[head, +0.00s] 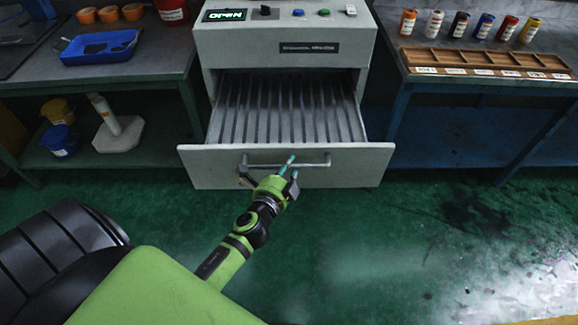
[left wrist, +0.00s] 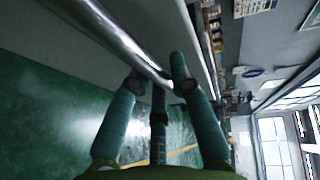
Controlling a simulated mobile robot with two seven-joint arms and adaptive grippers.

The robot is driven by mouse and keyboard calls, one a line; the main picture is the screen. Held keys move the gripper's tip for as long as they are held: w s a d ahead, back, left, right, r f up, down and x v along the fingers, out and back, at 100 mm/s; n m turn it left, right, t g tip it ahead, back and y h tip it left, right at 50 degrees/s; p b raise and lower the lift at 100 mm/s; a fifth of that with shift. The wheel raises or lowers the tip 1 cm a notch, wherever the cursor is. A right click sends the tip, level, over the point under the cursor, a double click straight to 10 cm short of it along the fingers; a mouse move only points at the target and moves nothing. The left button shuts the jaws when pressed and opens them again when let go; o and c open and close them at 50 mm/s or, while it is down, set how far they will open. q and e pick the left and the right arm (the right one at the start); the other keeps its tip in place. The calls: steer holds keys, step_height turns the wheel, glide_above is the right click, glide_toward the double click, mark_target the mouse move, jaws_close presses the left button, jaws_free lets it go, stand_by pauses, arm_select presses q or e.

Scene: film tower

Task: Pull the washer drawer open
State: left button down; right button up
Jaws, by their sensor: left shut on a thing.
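The washer (head: 280,45) is a grey cabinet with a drawer (head: 225,168) that stands pulled out toward me. Its ribbed inside shows and looks empty. A metal bar handle (head: 318,163) runs across the drawer front; it also shows in the left wrist view (left wrist: 112,38). My left gripper (head: 286,167) is at the middle of the handle, its teal fingers shut on the bar. In the left wrist view the fingers (left wrist: 157,72) lie on both sides of the bar. My right gripper is in neither view.
A bench with a blue tray (head: 100,48) and orange cups stands left. A right bench (head: 440,85) holds several small coloured canisters and a wooden compartment rack (head: 485,62). A lit green display (head: 224,15) tops the washer. The green floor before the drawer is clear.

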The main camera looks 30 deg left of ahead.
arm_select(q)
steer(key=c, duration=1.1)
jaws_free()
steer(key=v, duration=1.2)
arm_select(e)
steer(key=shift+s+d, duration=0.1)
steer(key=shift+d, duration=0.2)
arm_select(q)
steer(key=shift+f, duration=0.1)
